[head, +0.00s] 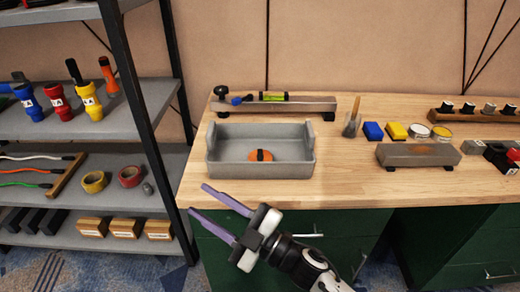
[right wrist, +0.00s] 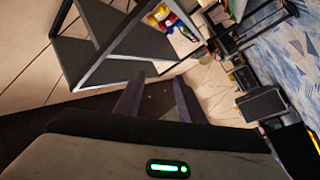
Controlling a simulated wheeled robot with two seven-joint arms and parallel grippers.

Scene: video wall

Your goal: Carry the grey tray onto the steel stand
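The grey tray (head: 222,165) sits on the wooden workbench near its front left, with raised ends and an orange and black item (head: 261,155) inside. Two low grey metal pieces on black feet could be the steel stand. One is a long bar (head: 312,105) behind the tray; the other is a block (head: 405,156) with an orange mark, to the tray's right. My right gripper (head: 199,199) is open and empty, its purple fingers apart, in front of the bench and left of the tray's front. Its fingers also show in the right wrist view (right wrist: 158,98). My left gripper is out of view.
A dark-framed shelf (head: 120,122) with flashlights, tape rolls and boxes stands close at left. The bar carries a green level (head: 273,96). Bench space in front of the block is clear.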

